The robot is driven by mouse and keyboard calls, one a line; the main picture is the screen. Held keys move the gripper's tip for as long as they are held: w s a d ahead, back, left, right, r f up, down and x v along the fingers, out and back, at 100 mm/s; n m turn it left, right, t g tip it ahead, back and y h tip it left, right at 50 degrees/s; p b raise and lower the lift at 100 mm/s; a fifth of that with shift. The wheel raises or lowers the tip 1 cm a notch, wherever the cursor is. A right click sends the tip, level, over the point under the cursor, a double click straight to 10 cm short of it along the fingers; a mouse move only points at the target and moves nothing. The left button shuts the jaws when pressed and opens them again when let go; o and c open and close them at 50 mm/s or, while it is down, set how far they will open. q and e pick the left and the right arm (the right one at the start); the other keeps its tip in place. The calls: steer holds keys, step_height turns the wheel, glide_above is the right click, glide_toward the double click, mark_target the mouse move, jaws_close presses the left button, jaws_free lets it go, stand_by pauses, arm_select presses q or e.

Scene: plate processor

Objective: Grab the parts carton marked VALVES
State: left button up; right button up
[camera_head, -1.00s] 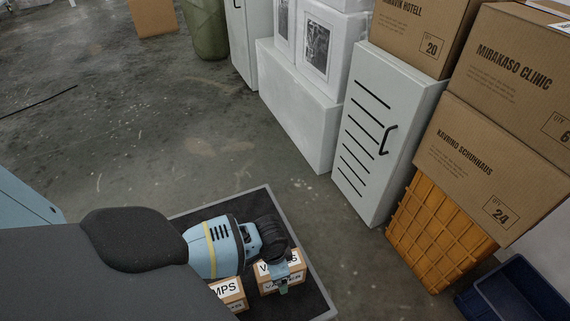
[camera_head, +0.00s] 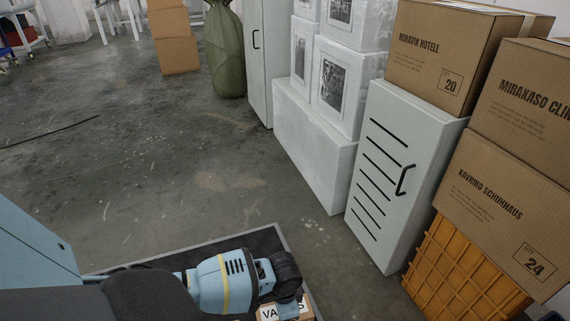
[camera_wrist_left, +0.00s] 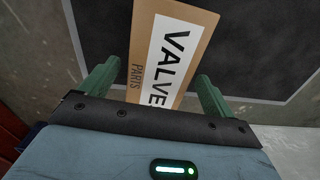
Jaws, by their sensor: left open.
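The VALVES carton (camera_wrist_left: 185,45) is a brown box with a white label, seen close up in the left wrist view. It lies between the two green fingers of my left gripper (camera_wrist_left: 157,88), which is open with a finger on either side. Whether the fingers touch the box I cannot tell. In the head view the carton (camera_head: 270,314) shows only partly at the bottom edge, below my left gripper (camera_head: 289,298), whose fingertips are hard to make out. My right gripper is in neither view.
The carton sits on a dark surface with a grey rim (camera_head: 278,229). To the right stand a pale cabinet (camera_head: 385,190), an orange crate (camera_head: 465,270) and stacked brown cartons (camera_head: 490,190). Open concrete floor (camera_head: 130,170) lies beyond.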

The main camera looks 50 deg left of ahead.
arm_select(q)
step_height(320, 180, down, 5)
steer(key=b, duration=0.2)
steer(key=shift+r+b, duration=0.2)
steer(key=shift+b, duration=0.15)
steer(key=shift+f, duration=0.25)
steer(key=shift+r, duration=0.1)
steer(key=shift+c, duration=0.4)
steer(key=c, duration=1.4)
steer(key=shift+c, duration=0.2)
